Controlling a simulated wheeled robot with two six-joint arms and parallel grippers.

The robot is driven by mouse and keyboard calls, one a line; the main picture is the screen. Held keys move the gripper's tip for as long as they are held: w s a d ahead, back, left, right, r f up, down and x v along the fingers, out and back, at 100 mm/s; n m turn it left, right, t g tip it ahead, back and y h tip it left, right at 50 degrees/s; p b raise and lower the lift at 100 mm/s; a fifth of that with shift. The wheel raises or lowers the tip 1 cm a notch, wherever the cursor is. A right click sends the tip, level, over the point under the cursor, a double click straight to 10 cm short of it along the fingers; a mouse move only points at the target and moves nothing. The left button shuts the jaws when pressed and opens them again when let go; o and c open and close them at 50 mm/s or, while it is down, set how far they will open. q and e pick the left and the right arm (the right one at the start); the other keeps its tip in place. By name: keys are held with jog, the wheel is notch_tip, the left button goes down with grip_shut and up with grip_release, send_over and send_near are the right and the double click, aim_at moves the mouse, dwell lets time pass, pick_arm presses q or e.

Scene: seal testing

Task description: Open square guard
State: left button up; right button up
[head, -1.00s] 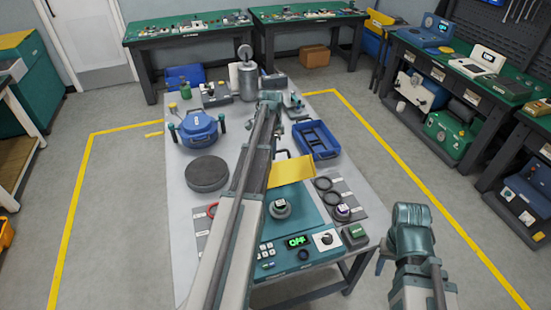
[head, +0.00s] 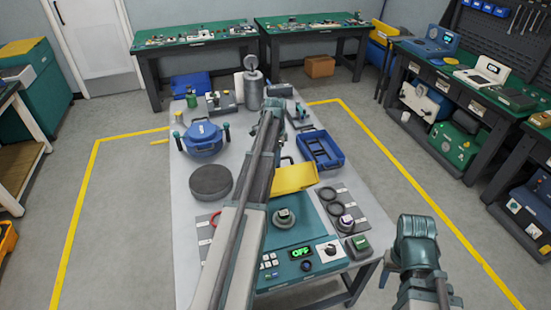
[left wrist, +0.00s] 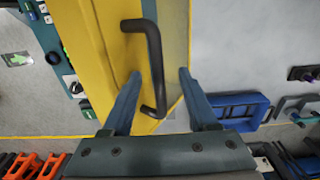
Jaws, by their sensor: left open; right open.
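The yellow square guard (head: 296,178) stands behind the teal test unit (head: 298,225) on the table. It fills the upper middle of the left wrist view (left wrist: 95,45), where its black bar handle (left wrist: 155,62) shows clearly. My left gripper (left wrist: 160,88) is open, with one finger on each side of the handle's lower part in that view. I cannot tell whether the fingers touch it. In the head view my left arm hides most of this gripper. My right gripper (head: 386,268) is open and empty, off the table's right edge and partly hidden by its wrist.
A dark round disc (head: 211,182) and a blue pot (head: 203,138) are left of my left arm. Black rings (head: 329,195) lie on a grey mat right of the unit.

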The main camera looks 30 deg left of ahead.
pick_arm(q)
notch_tip(320, 180, up, 7)
jog(key=p, duration=0.7)
jog(key=shift+r, duration=0.15)
dwell(0.7)
jog(key=shift+d+f, duration=0.15)
jog(key=shift+f, duration=0.05)
jog(key=shift+n, duration=0.4)
jog(key=s+d+f+b, duration=0.1)
jog(key=d, duration=0.2)
jog(key=d+f+b, duration=0.1)
jog(key=d, duration=0.3)
jog(key=s+d+f+b, duration=0.1)
jog(key=d, duration=0.3)
jog(key=shift+s+f+b, duration=0.3)
jog(key=shift+s+b, duration=0.05)
jog(key=s+d+f+n+b, duration=0.1)
jog(key=s+d+f+b, duration=0.2)
jog(key=s+d, duration=0.4)
jog(key=s+d+f+n+b, duration=0.1)
jog(key=s+d+f+b, duration=0.3)
jog(key=s+d, duration=0.3)
jog(key=s+d+f+n+y+b, duration=0.1)
jog(key=s+d+f+b, duration=0.2)
jog(key=s+d, duration=0.4)
jog(key=d, duration=0.7)
jog(key=shift+s+d+f+n, duration=0.15)
jog(key=shift+s+n, duration=0.15)
jog(key=shift+s, duration=0.05)
